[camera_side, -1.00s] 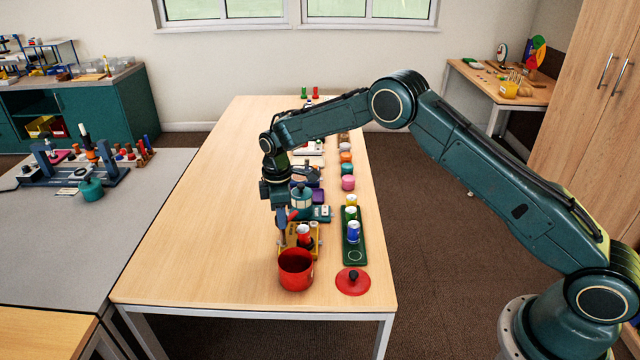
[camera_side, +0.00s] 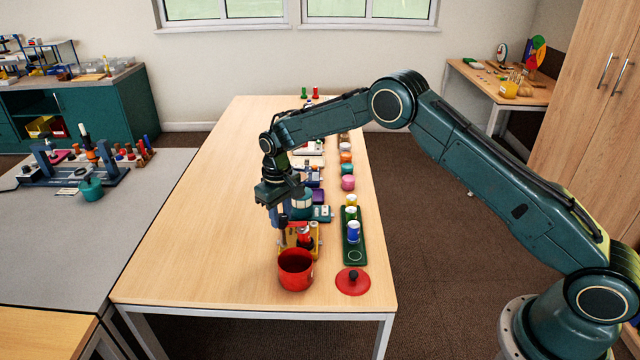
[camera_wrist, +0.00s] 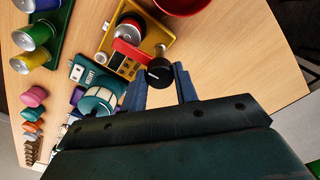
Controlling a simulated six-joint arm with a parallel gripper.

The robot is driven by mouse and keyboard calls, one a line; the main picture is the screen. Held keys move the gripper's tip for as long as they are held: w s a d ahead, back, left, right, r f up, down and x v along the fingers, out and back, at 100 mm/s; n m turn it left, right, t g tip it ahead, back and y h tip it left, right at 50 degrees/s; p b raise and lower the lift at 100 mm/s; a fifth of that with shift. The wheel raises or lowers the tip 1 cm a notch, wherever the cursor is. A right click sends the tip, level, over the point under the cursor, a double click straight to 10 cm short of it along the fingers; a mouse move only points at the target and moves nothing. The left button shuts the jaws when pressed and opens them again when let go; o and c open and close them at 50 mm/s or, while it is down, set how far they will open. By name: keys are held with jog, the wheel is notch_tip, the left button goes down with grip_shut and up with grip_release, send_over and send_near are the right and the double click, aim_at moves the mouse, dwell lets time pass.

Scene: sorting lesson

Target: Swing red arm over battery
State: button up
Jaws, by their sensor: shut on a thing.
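A yellow stand (camera_wrist: 155,42) holds an upright red cylinder with a silver top (camera_wrist: 130,27), apparently the battery. In the wrist view, a red arm (camera_wrist: 128,48) with a black knob (camera_wrist: 160,72) lies across the stand. Its far end is close to the cylinder; whether it overlaps it I cannot tell. My gripper (camera_wrist: 159,82) has its blue fingers on either side of the knob and is shut on it. In the side view, my gripper (camera_side: 281,222) points down at the back left of the yellow stand (camera_side: 315,238), beside the red cylinder (camera_side: 304,236).
A red pot (camera_side: 296,270) stands just in front of the stand. A red lid (camera_side: 352,282) lies to its right. A green tray (camera_side: 355,255) with several cans is at the right. A teal-banded drum (camera_wrist: 97,103) stands close behind the stand. The table's left side is clear.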

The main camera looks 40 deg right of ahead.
aim_at(281, 217)
jog(key=shift+m, duration=0.6)
jog(key=o, duration=1)
jog(key=shift+c, duration=0.2)
jog(key=shift+r, duration=0.1)
notch_tip(281, 217, up, 14)
dwell(0.3)
